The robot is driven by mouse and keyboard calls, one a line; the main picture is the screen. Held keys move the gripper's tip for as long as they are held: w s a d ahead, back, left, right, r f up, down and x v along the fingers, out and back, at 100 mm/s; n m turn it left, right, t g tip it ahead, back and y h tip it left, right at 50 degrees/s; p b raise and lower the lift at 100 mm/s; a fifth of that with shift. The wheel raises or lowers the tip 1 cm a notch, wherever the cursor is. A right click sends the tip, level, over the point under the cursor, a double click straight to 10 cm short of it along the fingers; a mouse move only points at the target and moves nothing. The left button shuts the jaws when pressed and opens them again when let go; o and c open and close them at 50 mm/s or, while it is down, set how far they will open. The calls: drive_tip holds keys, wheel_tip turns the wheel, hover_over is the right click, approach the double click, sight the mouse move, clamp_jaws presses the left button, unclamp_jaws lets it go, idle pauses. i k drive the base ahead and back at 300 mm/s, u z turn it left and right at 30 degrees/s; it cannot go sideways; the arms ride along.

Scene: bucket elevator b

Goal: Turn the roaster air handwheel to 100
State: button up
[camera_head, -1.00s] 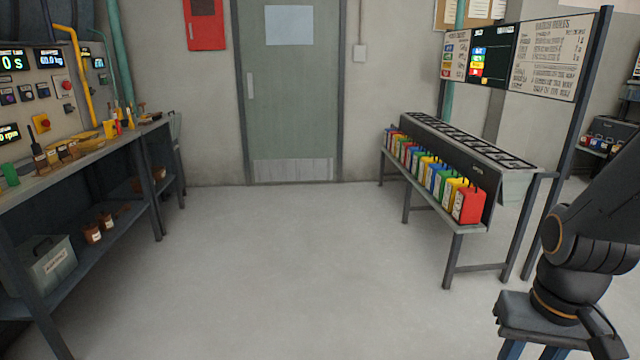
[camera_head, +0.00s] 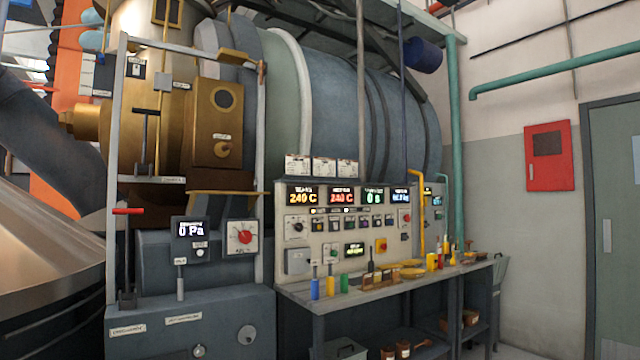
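A small red knob on a white square dial plate (camera_head: 240,237) is on the front of the roaster, in the lower left middle of the head view. It may be the air handwheel; the label under it and the dial marks are too small to read surely. Left of it, a dark display (camera_head: 190,239) reads 0 Pa. A round grey disc (camera_head: 246,335) is lower on the same blue-grey housing. The roaster (camera_head: 335,100) is a big blue-grey drum with a brass front. My gripper is not in view.
Right of the dial stands a control panel (camera_head: 331,224) with lit displays reading about 240 C and 0 s. A workbench (camera_head: 300,293) with bottles and tools juts out below it. A metal cone (camera_head: 45,255) fills the lower left. A red wall box (camera_head: 549,157) and grey door (camera_head: 612,220) are right.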

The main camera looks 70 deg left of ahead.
sight(245, 237)
drive_tip(key=u, duration=1.6)
drive_tip(key=i, duration=3.05)
drive_tip(key=u, duration=1.35)
